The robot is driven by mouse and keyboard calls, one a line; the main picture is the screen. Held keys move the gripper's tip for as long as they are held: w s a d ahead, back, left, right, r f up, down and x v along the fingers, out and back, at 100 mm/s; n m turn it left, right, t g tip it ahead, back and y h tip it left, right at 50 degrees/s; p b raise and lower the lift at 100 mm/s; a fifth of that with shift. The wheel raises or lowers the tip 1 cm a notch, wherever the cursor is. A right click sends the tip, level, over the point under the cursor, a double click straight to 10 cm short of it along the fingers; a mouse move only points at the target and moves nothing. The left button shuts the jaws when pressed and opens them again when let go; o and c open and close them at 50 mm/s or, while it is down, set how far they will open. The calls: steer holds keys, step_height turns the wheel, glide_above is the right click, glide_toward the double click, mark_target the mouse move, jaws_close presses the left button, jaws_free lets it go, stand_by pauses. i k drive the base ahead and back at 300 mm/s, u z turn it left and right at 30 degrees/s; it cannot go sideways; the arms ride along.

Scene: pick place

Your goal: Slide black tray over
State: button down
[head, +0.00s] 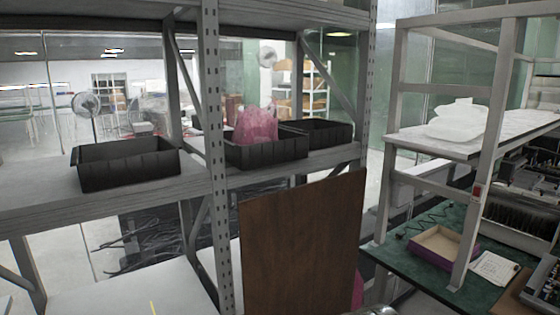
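Three black trays sit on the grey metal shelf. The left tray (128,170) stands apart near the shelf's front edge, left of the upright post, and no contents show in it. The middle tray (278,152) is just right of the post and holds a pink translucent bag (257,125); the post hides its left end. The right tray (332,134) is behind and beside the middle one, close to it; whether they touch is unclear. My gripper is not in view.
A perforated upright post (214,150) divides the shelf front. Bare shelf surface (35,185) lies left of the left tray. A brown board (300,245) leans below the shelf. At right, a white rack (397,100) stands over a green table (415,260) holding a shallow box (442,246).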

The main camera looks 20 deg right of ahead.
mark_target(292, 145)
steer(key=u, duration=0.45)
steer(key=i, duration=1)
steer(key=u, duration=0.05)
